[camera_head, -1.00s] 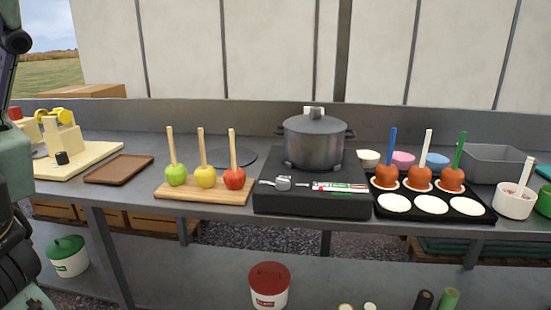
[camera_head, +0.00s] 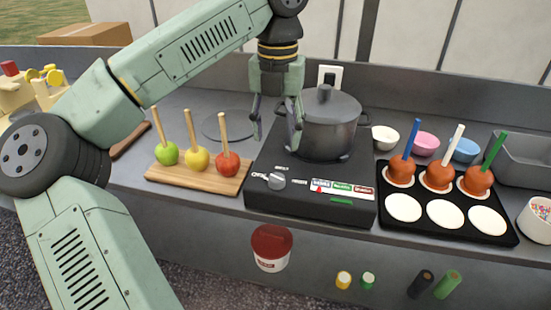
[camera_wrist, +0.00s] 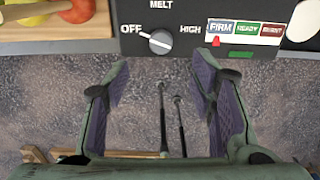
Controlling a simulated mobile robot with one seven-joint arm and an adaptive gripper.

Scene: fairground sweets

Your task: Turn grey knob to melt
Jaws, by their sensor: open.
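The grey knob (camera_head: 277,181) is on the front of a black hot plate (camera_head: 262,203). In the wrist view, the knob (camera_wrist: 160,42) has its pale pointer turned left toward OFF, with MELT above it and HIGH to the right. A lidded dark pot (camera_head: 330,125) stands on the hot plate. My gripper (camera_head: 275,130) is open and empty, above and behind the knob, in front of the pot's left side in the head view. In the wrist view, the open fingers (camera_wrist: 162,75) spread below the knob, apart from it.
A scale marked FIRM, READY and BURNT (camera_wrist: 247,30) has a red marker under FIRM. A wooden board (camera_head: 190,180) with apples on sticks is left of the hot plate. A black tray (camera_head: 480,234) with coated apples is right. Small bowls (camera_head: 426,144) stand behind the tray.

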